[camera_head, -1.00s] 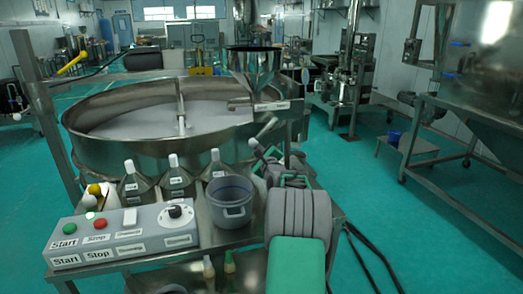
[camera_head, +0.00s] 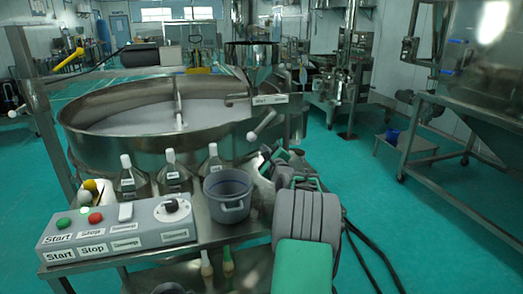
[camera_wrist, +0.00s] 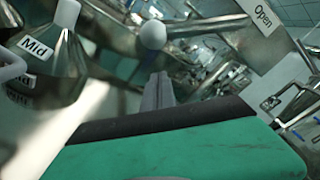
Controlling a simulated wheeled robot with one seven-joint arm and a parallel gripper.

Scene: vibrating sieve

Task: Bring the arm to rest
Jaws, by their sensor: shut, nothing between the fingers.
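My arm (camera_head: 304,222), grey with a green cover, rises from the bottom right of the head view and bends over the table's right side. My gripper's fingers (camera_wrist: 157,92) show narrow and grey in the wrist view, shut with nothing between them. A bottle labelled "Mid" (camera_wrist: 58,57) stands to their left and a white ball-shaped knob (camera_wrist: 153,35) is beyond them. In the head view my gripper is mostly hidden behind my arm, near the right end of the table and the sieve's white-tipped lever (camera_head: 262,126).
The round sieve (camera_head: 110,150) fills the left middle, with a metal hopper (camera_head: 254,62) behind. A grey bucket (camera_head: 228,197), several labelled bottles (camera_head: 172,176) and a control box (camera_head: 125,233) sit on the metal table. Green floor is open at right (camera_head: 390,215).

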